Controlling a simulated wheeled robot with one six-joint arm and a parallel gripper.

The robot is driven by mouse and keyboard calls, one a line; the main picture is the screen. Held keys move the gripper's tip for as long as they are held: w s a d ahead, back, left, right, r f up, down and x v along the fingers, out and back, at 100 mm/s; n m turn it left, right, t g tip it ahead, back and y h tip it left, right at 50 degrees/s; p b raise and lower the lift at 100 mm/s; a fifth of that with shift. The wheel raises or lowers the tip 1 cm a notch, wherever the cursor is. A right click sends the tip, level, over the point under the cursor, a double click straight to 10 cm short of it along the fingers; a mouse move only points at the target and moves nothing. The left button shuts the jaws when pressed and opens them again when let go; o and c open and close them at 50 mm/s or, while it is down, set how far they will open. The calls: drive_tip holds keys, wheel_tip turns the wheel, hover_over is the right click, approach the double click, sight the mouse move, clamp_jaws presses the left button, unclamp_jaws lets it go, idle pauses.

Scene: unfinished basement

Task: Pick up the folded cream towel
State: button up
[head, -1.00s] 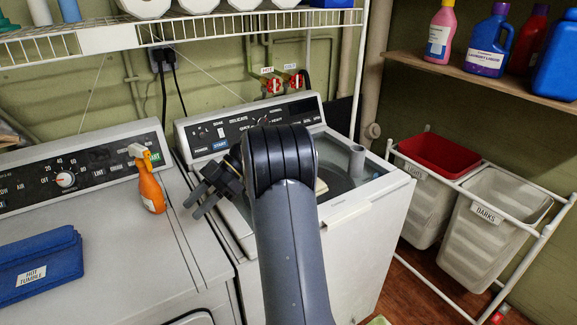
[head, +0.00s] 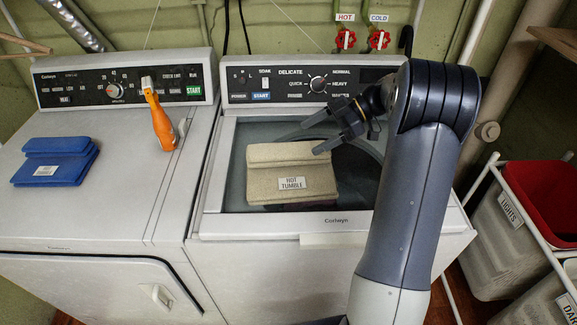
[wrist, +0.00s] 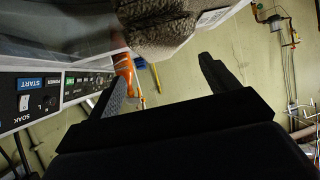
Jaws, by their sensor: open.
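The folded cream towel (head: 290,172) lies on the top of the right-hand washer (head: 335,228), over its dark glassy window or opening; I cannot tell which. In the wrist view a brownish-grey textured part of the towel (wrist: 160,25) shows at the top edge. My gripper (head: 296,146) is open and empty, pointing left, with its fingers at the towel's back right in the head view. Its two fingers also show in the wrist view (wrist: 162,75), apart, with nothing between them. I cannot tell the height gap to the towel.
A folded blue towel (head: 54,162) and an orange spray bottle (head: 159,120) are on the left-hand machine (head: 75,222). The washer's control panel (head: 310,84) rises behind the towel. Red-handled valves (head: 362,40) are on the wall. Laundry bins (head: 508,225) stand at right.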

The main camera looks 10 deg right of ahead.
sight(291, 147)
drive_tip(key=shift+x, duration=0.8)
drive_tip(key=p+x, duration=0.2)
drive_tip(key=x, duration=0.3)
drive_tip(key=shift+r, duration=0.15)
drive_tip(key=shift+a+f, duration=0.25)
drive_tip(key=shift+a, duration=0.05)
drive_tip(key=c, duration=1.2)
drive_tip(key=shift+o, duration=0.2)
drive_tip(key=shift+r, duration=0.1)
